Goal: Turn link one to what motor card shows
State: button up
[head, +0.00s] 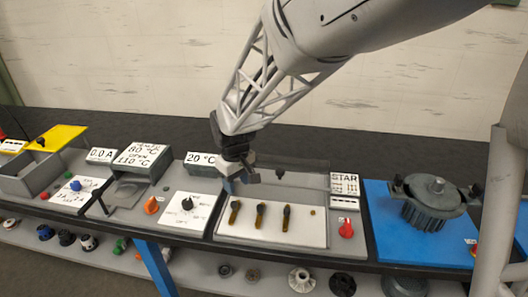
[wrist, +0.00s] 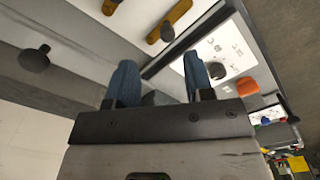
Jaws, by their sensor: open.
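Three brass links with dark knobs stand side by side on a white panel (head: 270,232) in the head view: a left link (head: 234,212), a middle link (head: 261,214) and a right link (head: 286,216). All three run roughly front to back. Which is link one is not marked legibly. A card (head: 345,181) behind the panel's right end reads "STAR", with smaller lines I cannot read. My gripper (head: 243,178) is above the panel's back left edge, apart from the links. In the wrist view its blue fingers (wrist: 159,88) are apart, with two brass links (wrist: 172,20) beyond.
A raised transparent cover (head: 300,165) with a dark knob (head: 280,172) stands behind the links. A red knob (head: 346,228) is right of the panel. A grey motor (head: 434,205) sits on a blue base. A dial (head: 187,203) and an orange knob (head: 151,205) lie left.

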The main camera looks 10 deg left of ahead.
aim_at(234, 202)
jog(key=shift+w+a+f, duration=0.1)
jog(key=shift+a+f, duration=0.35)
jog(key=shift+a, duration=0.35)
jog(key=shift+f, duration=0.15)
jog(key=shift+f, duration=3.75)
jog(key=shift+c, duration=0.2)
grip_shut()
